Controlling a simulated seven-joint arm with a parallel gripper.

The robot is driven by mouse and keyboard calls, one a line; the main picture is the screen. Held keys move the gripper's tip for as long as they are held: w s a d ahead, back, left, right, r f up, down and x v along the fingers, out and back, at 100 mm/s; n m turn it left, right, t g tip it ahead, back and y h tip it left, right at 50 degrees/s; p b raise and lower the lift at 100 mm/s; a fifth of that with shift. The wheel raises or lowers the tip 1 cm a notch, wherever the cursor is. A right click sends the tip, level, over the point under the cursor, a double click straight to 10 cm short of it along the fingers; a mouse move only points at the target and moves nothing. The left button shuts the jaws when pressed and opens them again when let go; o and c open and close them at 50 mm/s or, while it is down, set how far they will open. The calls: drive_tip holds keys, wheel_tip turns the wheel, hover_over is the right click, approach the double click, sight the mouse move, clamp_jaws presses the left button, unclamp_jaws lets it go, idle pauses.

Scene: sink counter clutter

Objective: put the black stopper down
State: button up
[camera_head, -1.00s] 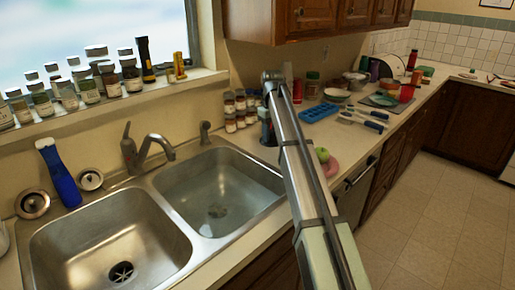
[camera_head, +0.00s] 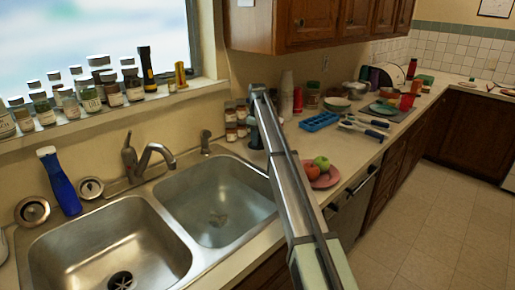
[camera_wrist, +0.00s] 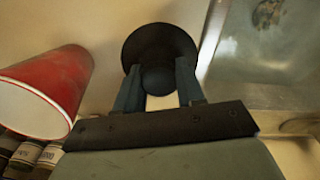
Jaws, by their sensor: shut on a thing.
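In the wrist view, the black stopper (camera_wrist: 160,46) has a wide round disc and a rounded knob. My gripper (camera_wrist: 160,85) is shut on the knob, one finger on each side. Pale counter surface shows around the stopper; I cannot tell whether its disc touches it. In the head view, the end of my arm (camera_head: 256,130) is over the counter strip right of the right sink basin.
A red cup (camera_wrist: 45,90) is close on the left in the wrist view, with spice jars (camera_wrist: 30,155) below it. The sink basin (camera_wrist: 265,60) is at right. In the head view, a pink plate (camera_head: 326,180) with fruit is right of my arm.

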drive_tip(key=shift+f, duration=2.2)
drive_tip(key=shift+f, duration=0.15)
drive_tip(key=o, duration=1)
drive_tip(key=shift+o, duration=0.2)
wheel_tip(320, 180, up, 12)
drive_tip(key=shift+r, duration=0.2)
